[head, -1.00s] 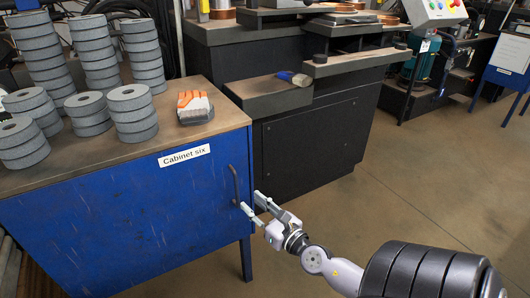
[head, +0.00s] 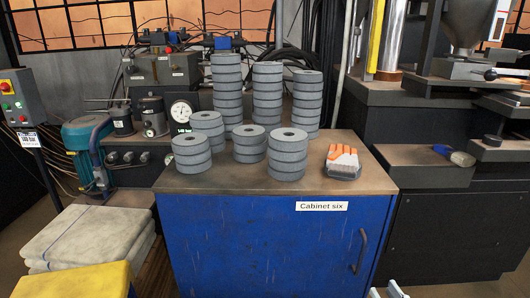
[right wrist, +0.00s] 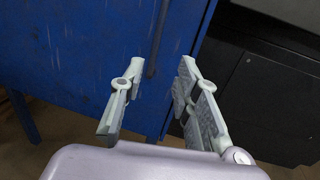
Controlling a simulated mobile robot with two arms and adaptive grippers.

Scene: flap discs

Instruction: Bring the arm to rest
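The two fingertips of my right gripper (head: 386,291) show at the bottom edge of the head view, just below and to the right of the door handle (head: 360,251) of the blue cabinet (head: 260,250). In the right wrist view my right gripper (right wrist: 161,68) has its fingers apart with nothing held between them. The dark handle (right wrist: 158,38) is beyond the fingertips, against the blue door, which looks shut. The rest of my right arm is outside the head view. My left gripper is in neither view.
Several stacks of grey discs (head: 287,150) and orange-and-grey gloves (head: 343,160) are on the cabinet top. A dark machine (head: 450,240) stands close on the right. Folded cloths (head: 85,238) and a yellow-topped stand (head: 75,280) are at the left.

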